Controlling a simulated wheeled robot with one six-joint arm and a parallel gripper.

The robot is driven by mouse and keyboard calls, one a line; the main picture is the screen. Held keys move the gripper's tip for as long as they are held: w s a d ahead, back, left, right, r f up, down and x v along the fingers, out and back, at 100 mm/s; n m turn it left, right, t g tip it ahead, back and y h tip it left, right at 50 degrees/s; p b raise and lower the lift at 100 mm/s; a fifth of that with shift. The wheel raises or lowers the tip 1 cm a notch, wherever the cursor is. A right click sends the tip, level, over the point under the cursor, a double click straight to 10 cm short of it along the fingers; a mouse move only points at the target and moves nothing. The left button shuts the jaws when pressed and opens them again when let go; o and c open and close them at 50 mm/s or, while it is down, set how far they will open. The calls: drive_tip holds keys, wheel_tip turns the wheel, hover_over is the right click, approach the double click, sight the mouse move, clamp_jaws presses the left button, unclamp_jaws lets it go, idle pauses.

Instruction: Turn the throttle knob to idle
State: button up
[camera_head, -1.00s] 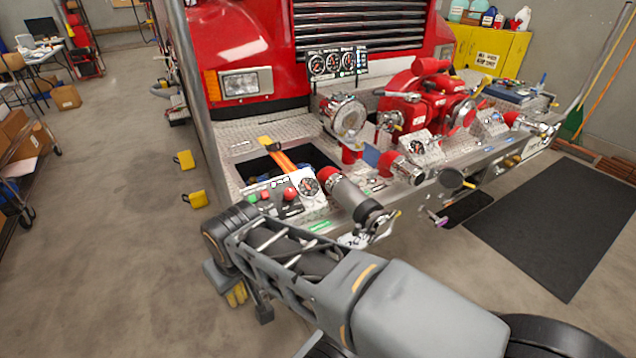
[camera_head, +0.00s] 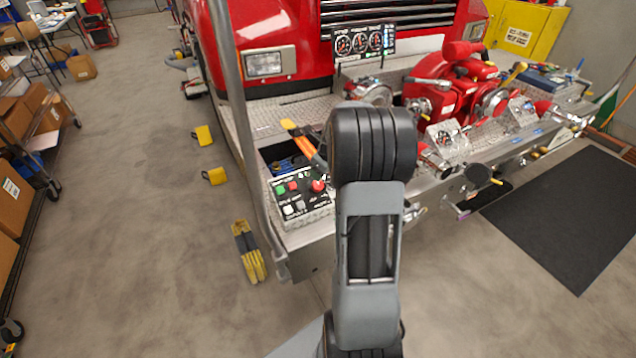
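A small black control panel (camera_head: 279,200) sits at the left end of the truck's bumper deck. It carries a large round red knob (camera_head: 318,186), smaller green (camera_head: 280,188) and red buttons, and pale switches. Labels are too small to read, so I cannot tell for sure which control is the throttle knob. My arm stands upright just right of the panel and covers part of the area beside it. My gripper does not show in the view.
A vertical metal post (camera_head: 232,120) stands left of the panel. An orange-handled tool (camera_head: 302,138) lies over an open bin behind the panel. Red pump parts (camera_head: 455,90) and a gauge board (camera_head: 362,44) are behind and right.

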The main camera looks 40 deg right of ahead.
sight(319, 184)
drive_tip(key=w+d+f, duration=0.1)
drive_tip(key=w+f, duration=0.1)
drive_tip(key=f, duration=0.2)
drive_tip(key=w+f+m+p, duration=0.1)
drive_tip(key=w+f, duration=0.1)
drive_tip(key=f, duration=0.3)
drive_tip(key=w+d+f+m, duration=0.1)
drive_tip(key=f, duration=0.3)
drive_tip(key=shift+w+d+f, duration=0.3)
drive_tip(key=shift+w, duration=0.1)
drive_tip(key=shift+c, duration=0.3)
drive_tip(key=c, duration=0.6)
